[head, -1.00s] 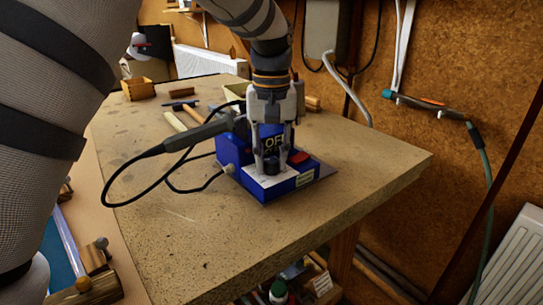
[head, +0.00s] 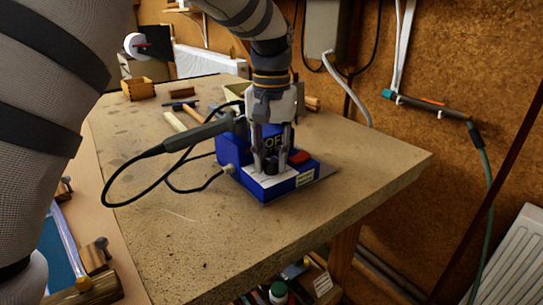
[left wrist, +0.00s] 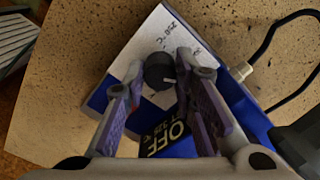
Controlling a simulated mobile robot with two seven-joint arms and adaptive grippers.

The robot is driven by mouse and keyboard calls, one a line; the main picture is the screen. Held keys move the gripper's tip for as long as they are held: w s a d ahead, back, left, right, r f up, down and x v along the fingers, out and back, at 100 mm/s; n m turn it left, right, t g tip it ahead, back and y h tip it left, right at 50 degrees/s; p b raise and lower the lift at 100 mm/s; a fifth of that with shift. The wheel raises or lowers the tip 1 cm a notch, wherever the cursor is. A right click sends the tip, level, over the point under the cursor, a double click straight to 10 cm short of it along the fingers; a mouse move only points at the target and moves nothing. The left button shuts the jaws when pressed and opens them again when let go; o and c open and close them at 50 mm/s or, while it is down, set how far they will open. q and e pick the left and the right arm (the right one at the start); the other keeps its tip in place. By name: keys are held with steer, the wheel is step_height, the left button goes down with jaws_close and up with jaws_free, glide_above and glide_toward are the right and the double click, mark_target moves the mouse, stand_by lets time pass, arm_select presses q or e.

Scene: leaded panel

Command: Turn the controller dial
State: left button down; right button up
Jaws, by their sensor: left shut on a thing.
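The controller (head: 259,187) is a blue box on the workbench with a white sloped front panel and a dark screen reading "OFF", which also shows in the left wrist view (left wrist: 170,140). Its dial (left wrist: 159,71) is a round black knob with a pale pointer line, on the white panel with printed temperature marks. My left gripper (head: 271,164) points down from above, shut on the dial, with one finger on each side. In the head view the fingers mostly hide the dial. My right gripper is not in view.
A red switch (head: 299,157) sits on the controller beside the fingers. A soldering iron (head: 195,136) with a looping black cable rests left of the gripper. A hammer (head: 183,104) and a small wooden box (head: 138,89) lie farther back. The front bench top (head: 230,235) is clear.

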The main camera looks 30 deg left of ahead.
mark_target(271, 160)
arm_select(q)
steer(key=c, duration=1.3)
jaws_free()
step_height(271, 160, up, 12)
steer(key=shift+f, duration=0.1)
